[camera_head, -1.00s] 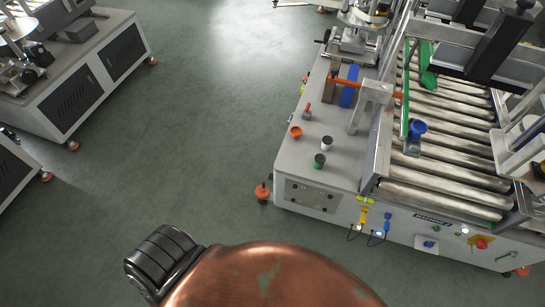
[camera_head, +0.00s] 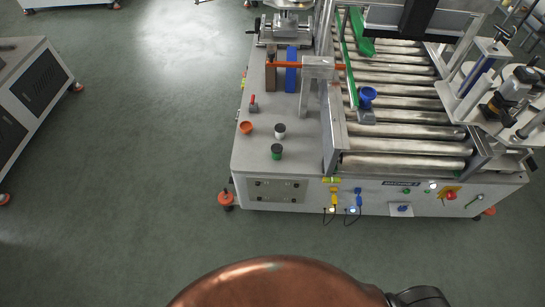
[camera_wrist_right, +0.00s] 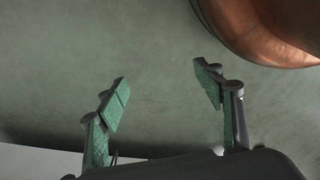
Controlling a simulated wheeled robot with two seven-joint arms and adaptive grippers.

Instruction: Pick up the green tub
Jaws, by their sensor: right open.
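The green tub (camera_head: 277,151) is a small round tub with a dark top. It stands near the front left corner of the grey machine table in the head view, left of the roller conveyor. My right gripper (camera_wrist_right: 165,95) shows in the right wrist view with its green-padded fingers apart and nothing between them. It is over bare floor, away from the table, and the tub is not in that view. My left gripper is not in either view.
A white tub (camera_head: 280,131) and an orange tub (camera_head: 246,127) stand close behind the green one. A red-handled part (camera_head: 253,104) is further back. The roller conveyor (camera_head: 405,145) lies right. Grey cabinets (camera_head: 35,90) stand left, with open floor between.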

